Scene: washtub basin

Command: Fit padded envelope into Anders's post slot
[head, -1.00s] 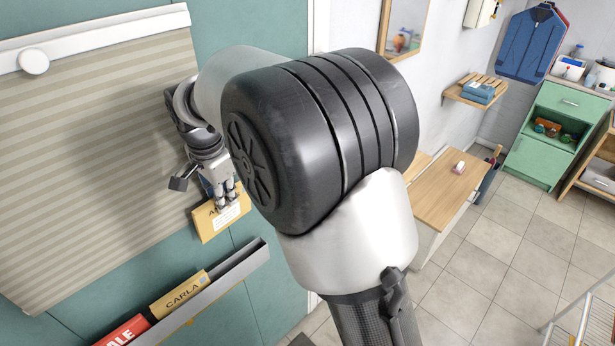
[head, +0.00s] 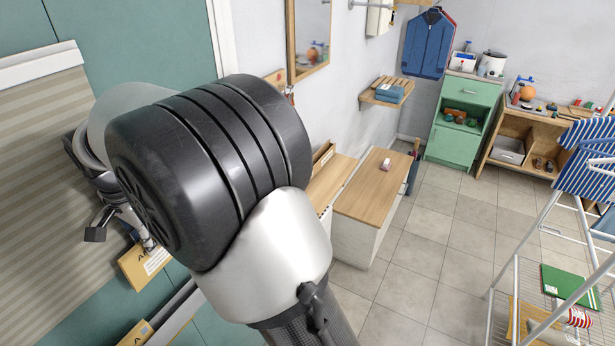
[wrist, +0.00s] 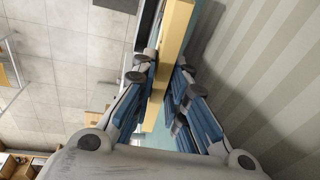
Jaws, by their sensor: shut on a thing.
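The padded envelope (head: 140,270) is a flat yellow-tan packet with a white label and partly visible dark lettering starting with A. My gripper (head: 150,243) is shut on its upper edge and holds it in front of the teal wall, beside the striped blind. In the wrist view the envelope (wrist: 176,32) shows edge-on between the blue-padded fingers of my gripper (wrist: 162,78). My own arm hides part of the gripper and the space to its right. No slot with Anders's name can be made out.
A grey wall rack (head: 183,318) holds another tan packet (head: 136,335) below the envelope. The striped blind (head: 45,200) hangs at left. A wood-topped white cabinet (head: 372,190) stands right of my arm. Tiled floor (head: 420,260) is clear up to a white drying rack (head: 500,280).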

